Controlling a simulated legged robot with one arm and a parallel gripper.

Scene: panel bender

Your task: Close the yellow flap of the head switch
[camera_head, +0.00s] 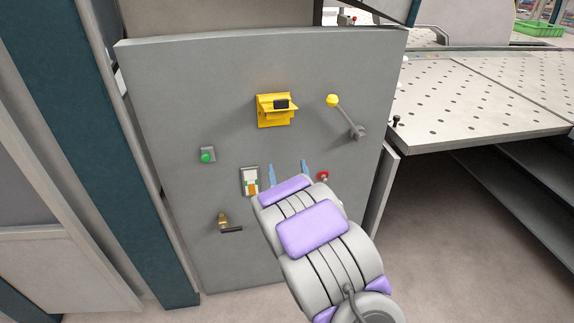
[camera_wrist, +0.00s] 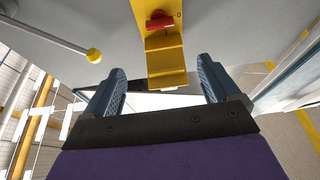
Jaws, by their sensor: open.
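The yellow head switch (camera_head: 265,103) is mounted high on the grey panel, with a dark block on it in the head view. In the wrist view its yellow plate (camera_wrist: 173,8) carries a red knob (camera_wrist: 159,23), which is uncovered. The yellow flap (camera_wrist: 166,60) stands open, projecting from the plate toward the camera. My gripper (camera_head: 288,169) is below the switch in the head view, its blue fingers pointing up at the panel. In the wrist view my gripper (camera_wrist: 161,68) is open, with the flap showing between its two fingers. Nothing is held; contact with the flap cannot be told.
A lever with a yellow knob (camera_head: 332,100) sticks out right of the switch. A green button (camera_head: 207,156), a small white switch box (camera_head: 250,181), a brass valve (camera_head: 222,219) and a red button (camera_head: 323,176) are lower. A perforated table (camera_head: 480,100) stands right.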

